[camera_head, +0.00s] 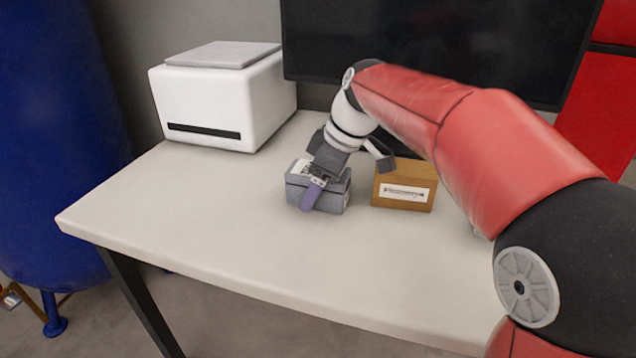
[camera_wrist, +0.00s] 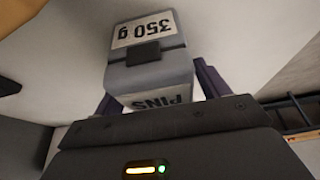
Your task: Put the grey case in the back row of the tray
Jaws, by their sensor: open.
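The grey case (camera_head: 337,195) stands on the table left of centre, under my gripper. In the wrist view the case (camera_wrist: 148,78) shows a "350 g" label, a dark latch and the word "PINS". My gripper (camera_head: 321,189) points down at the case, one purple finger along its near side. In the wrist view the open fingers (camera_wrist: 158,92) stand on either side of the case; whether they touch it I cannot tell. No tray can be made out; my arm covers the table's right part.
A brown box (camera_head: 404,186) with a white label stands just right of the case. A white machine (camera_head: 222,100) stands at the back left, and a dark screen (camera_head: 430,45) at the back. The table's front left (camera_head: 190,215) is bare.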

